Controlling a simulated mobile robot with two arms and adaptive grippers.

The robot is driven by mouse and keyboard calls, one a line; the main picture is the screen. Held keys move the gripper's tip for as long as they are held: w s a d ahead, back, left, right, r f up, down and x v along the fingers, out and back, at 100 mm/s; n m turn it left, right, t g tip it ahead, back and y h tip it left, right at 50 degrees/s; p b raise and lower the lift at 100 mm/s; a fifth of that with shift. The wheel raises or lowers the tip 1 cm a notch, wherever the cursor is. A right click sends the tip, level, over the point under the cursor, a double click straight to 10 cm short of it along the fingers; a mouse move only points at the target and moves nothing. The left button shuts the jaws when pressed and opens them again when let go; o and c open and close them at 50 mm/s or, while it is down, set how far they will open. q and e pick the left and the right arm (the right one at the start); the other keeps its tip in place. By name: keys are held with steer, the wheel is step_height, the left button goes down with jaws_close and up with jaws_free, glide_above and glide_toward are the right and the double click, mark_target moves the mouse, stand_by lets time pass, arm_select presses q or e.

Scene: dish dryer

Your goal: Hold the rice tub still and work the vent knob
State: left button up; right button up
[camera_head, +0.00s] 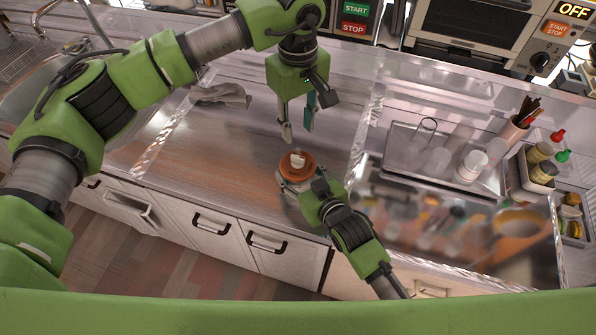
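The rice tub (309,163) stands on the steel counter near its front edge, with a round orange-brown lid on top. A small white vent knob (297,160) sits at the middle of the lid. My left gripper (298,128) points down above and behind the tub, fingers apart and empty, clear of the knob. My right gripper (299,185) reaches in from the front right, low at the tub, with grey finger parts at its near side. The lower tub is mostly hidden, so I cannot tell whether the fingers press on it.
A grey cloth (221,94) lies on the counter to the left. A tray (398,146) with glasses and a white cup (471,166) stands to the right, beside a utensil holder (516,130) and bottles. Appliances line the back. Counter left of the tub is clear.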

mark_target(298, 157)
arm_select(q)
steer(key=shift+o, duration=0.5)
steer(key=n, duration=0.3)
steer(key=shift+r, duration=0.15)
step_height(298, 157, down, 10)
steer(key=n, duration=2.2)
steer(key=c, duration=1.1)
